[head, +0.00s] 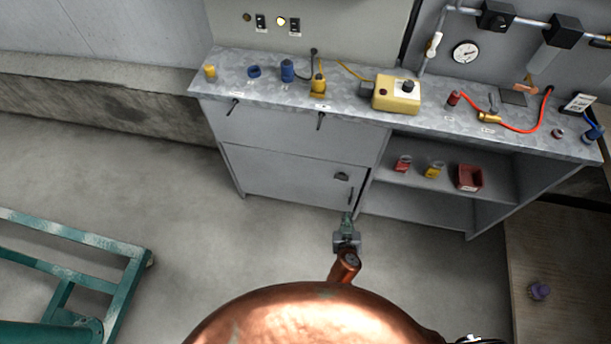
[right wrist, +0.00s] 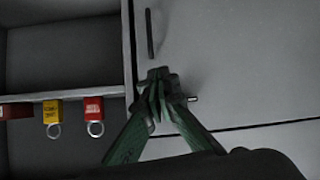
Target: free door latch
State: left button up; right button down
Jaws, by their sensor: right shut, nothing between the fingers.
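The grey cabinet door (head: 285,175) looks closed in the head view. Near its right edge is a small dark latch (head: 342,176), with a thin dark bar handle (head: 350,197) below it. My right gripper (head: 347,218) is in front of the door, its green fingers shut and empty. In the right wrist view the shut fingertips (right wrist: 158,85) overlap dark latch hardware with a short metal pin (right wrist: 192,99) sticking out beside them. The bar handle (right wrist: 150,33) shows above the fingertips. Whether the fingers touch the latch cannot be told. My left gripper is not in view.
Right of the door an open shelf (head: 400,178) holds a red padlock (head: 403,163), a yellow padlock (head: 434,170) and a red bin (head: 468,178). The worktop carries a yellow box (head: 397,95) and a red hose (head: 520,130). A green frame (head: 120,262) stands at left on open floor.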

aim_at(346, 172)
pick_arm(q)
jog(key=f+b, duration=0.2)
jog(key=b, duration=0.1)
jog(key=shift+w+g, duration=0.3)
pick_arm(e)
jog(key=w+a+r+m+t, duration=0.1)
jog(key=w+r, duration=0.1)
jog(key=r, duration=0.3)
jog(key=w+a+r+m+t+h, duration=0.1)
jog(key=w+r+t, duration=0.1)
jog(key=r, duration=0.4)
jog(key=shift+w+m+h, duration=0.3)
jog(key=shift+w, duration=0.15)
pick_arm(q)
jog(key=shift+b, duration=0.3)
pick_arm(e)
jog(key=shift+w+d, duration=0.1)
